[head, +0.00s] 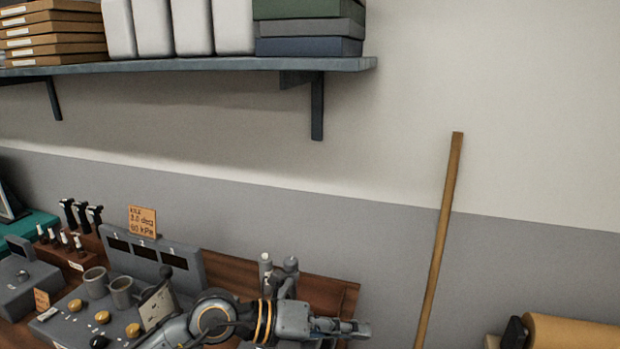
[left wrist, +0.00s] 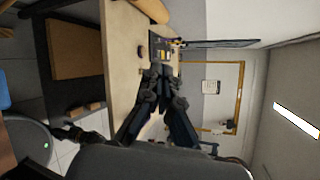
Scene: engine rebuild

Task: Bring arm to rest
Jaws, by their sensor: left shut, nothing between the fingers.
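My left gripper (head: 358,328) is at the bottom of the head view, pointing right, in front of the wooden bench's right end. Its fingers are shut and empty. In the left wrist view the left gripper (left wrist: 162,76) shows its dark fingers closed together at the middle. My right gripper is in neither view.
The wooden bench (head: 335,290) carries a grey control box (head: 155,262) with yellow knobs, and two grey cups. A shelf (head: 200,66) with boxes hangs above. A wooden pole (head: 440,240) leans on the wall. A yellow roll (head: 570,333) is at lower right.

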